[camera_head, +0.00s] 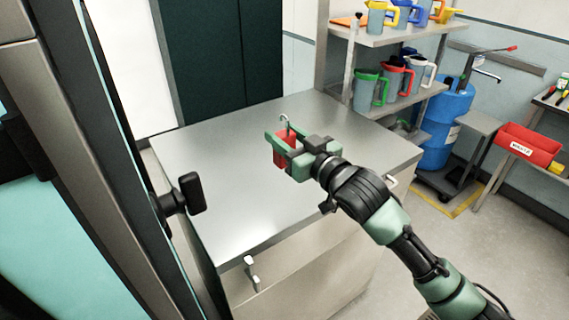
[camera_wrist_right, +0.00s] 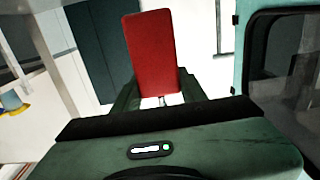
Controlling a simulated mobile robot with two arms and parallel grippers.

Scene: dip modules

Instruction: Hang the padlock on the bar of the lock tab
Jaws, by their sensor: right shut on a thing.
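My right gripper (camera_head: 284,147) is shut on the red padlock (camera_head: 283,146), holding it above the steel worktop. Its thin silver shackle (camera_head: 284,120) points up and looks like a hook. In the right wrist view, the padlock's red body (camera_wrist_right: 152,52) stands between the fingers (camera_wrist_right: 158,98), with a bit of metal just below it. I cannot make out the lock tab or its bar for certain. A black handle-like part (camera_head: 190,193) sticks out from the dark framed panel at left, apart from the padlock. My left gripper is not in view.
The steel worktop (camera_head: 225,205) is bare. Small metal fittings (camera_head: 251,270) stick out from its front. A shelf of jugs (camera_head: 395,75), a blue drum (camera_head: 447,125) and a red bin (camera_head: 528,145) stand at right. A dark cabinet (camera_head: 220,50) stands behind.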

